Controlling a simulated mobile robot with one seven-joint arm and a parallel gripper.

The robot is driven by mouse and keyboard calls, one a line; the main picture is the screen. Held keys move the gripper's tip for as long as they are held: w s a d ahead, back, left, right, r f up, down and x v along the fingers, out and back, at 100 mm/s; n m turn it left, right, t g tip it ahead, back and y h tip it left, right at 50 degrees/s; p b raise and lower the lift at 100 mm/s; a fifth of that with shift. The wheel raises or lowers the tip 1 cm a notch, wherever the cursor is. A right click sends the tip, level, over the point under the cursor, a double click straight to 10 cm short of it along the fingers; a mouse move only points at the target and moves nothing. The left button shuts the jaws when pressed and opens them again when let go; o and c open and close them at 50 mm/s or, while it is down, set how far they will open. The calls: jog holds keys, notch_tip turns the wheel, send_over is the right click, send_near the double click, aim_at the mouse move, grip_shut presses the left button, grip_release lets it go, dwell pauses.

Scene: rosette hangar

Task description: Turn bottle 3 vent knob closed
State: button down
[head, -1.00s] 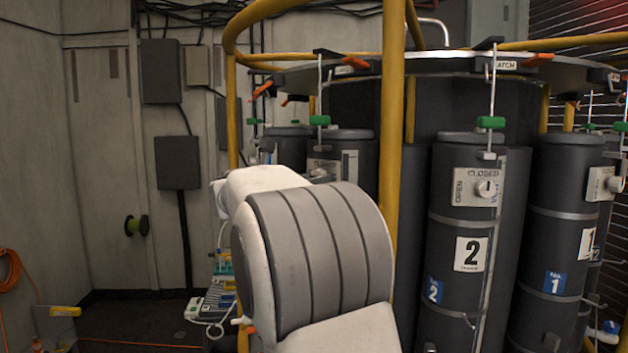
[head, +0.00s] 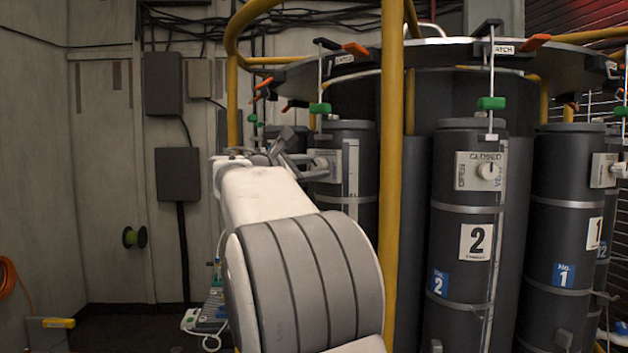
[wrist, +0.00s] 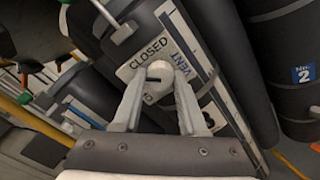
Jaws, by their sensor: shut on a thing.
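My gripper (wrist: 158,92) is shut on the knob, one finger on each side. In the head view my gripper (head: 318,166) reaches the plate from the left, and my arm hides the lower part of the bottle.
A yellow post (head: 392,200) stands close to the right of my arm. Bottle 2 (head: 466,230) and bottle 1 (head: 570,215) stand to the right. A round rack top (head: 440,58) with clamps hangs above the bottles. A blue-labelled bottle (wrist: 285,60) is at the right in the wrist view.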

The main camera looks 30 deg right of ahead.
jog(key=m+b, duration=0.3)
jog(key=m, duration=0.1)
jog(key=shift+f+m, duration=0.15)
jog(key=shift+m, duration=0.25)
jog(key=shift+m+b, duration=1.5)
jog(key=shift+m, duration=0.7)
jog(key=shift+r, duration=0.2)
jog(key=shift+c, duration=2.2)
grip_release()
jog(key=shift+a, duration=0.15)
jog(key=b+v, duration=0.2)
jog(key=v, duration=1.5)
jog(key=shift+s+b, duration=0.15)
jog(key=shift+b, duration=0.25)
